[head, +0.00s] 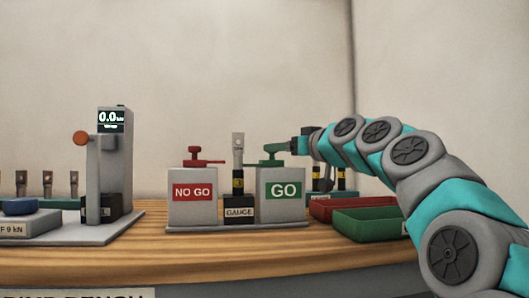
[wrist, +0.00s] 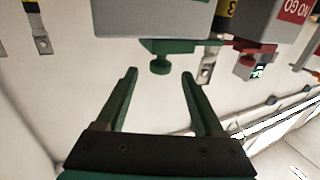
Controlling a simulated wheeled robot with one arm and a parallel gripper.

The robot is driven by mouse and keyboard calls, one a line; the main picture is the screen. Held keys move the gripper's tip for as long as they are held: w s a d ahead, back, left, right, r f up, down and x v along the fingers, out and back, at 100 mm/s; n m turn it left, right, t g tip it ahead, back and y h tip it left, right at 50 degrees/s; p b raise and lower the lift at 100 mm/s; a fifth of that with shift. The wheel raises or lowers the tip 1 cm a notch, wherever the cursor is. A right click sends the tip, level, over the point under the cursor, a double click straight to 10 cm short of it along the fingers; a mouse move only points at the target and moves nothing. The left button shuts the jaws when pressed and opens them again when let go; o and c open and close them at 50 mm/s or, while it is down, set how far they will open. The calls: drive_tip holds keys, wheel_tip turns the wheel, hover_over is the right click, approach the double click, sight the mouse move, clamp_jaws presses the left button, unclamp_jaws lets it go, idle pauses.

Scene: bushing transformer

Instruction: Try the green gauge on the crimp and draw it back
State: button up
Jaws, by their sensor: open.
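The green gauge (head: 274,153), with a knob on top and a side arm, rests on the grey GO box (head: 268,209). In the wrist view the green gauge (wrist: 160,64) has its knob between and just beyond my fingertips. My gripper (head: 296,146) is at the right of the gauge; in the wrist view my gripper (wrist: 160,74) is open, with nothing held. A crimped lug (head: 238,155) with a yellow band stands upright in the black GAUGE block (head: 239,209), left of the GO box. The lug (wrist: 208,66) also shows in the wrist view.
The red gauge (head: 195,157) sits on the NO GO box (head: 193,210) at left. A press with a display (head: 110,120) stands further left. Red (head: 345,204) and green (head: 367,226) trays lie at right, under my arm. More lugs stand behind the GO box.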

drive_tip(key=shift+p+x, duration=0.8)
drive_tip(key=shift+x, duration=3.1)
clamp_jaws()
